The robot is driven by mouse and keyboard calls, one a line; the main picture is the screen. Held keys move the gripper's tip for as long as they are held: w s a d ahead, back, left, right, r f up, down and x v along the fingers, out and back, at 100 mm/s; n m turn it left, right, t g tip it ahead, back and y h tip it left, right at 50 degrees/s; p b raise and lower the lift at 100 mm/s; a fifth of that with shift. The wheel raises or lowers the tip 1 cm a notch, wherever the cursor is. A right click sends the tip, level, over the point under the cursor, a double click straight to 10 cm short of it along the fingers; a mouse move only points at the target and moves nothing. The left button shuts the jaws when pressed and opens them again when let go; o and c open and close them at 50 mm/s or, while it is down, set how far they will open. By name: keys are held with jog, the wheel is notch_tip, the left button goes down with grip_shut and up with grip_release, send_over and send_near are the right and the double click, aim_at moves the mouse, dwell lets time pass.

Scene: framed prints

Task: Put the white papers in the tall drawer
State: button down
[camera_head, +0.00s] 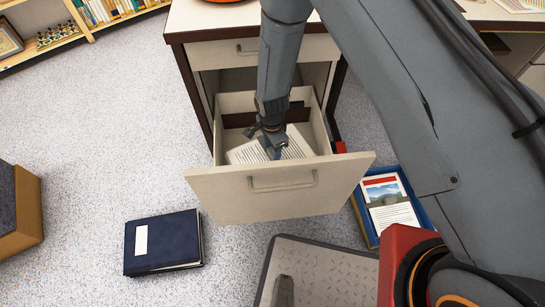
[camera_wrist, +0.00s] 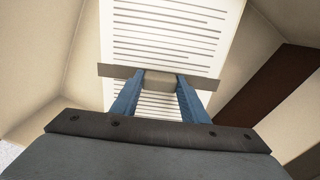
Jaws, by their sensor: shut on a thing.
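The white papers (camera_head: 297,146), printed with dark lines, are inside the open tall drawer (camera_head: 215,190), the lower drawer of the desk. In the wrist view the papers (camera_wrist: 170,28) lie beyond my fingers, with a grey-brown strip (camera_wrist: 118,71) across them. My gripper (camera_head: 273,152) reaches down into the drawer. In the wrist view its blue fingers (camera_wrist: 161,82) are closed on a small block at the middle of the strip, so it holds the papers. Whether the papers touch the drawer floor I cannot tell. Pale drawer walls (camera_wrist: 45,60) surround them.
A shut upper drawer (camera_head: 222,54) is above the open one. A blue tray (camera_head: 367,222) with a printed booklet stands right of the drawer front. A dark blue binder (camera_head: 170,248) lies on the floor at left. A tan box (camera_head: 30,212) stands at the left edge. Floor between is clear.

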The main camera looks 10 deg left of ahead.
jog(key=shift+f+b, duration=0.35)
jog(key=shift+f, duration=1.65)
jog(key=c, duration=1)
grip_release()
jog(key=shift+c, duration=0.2)
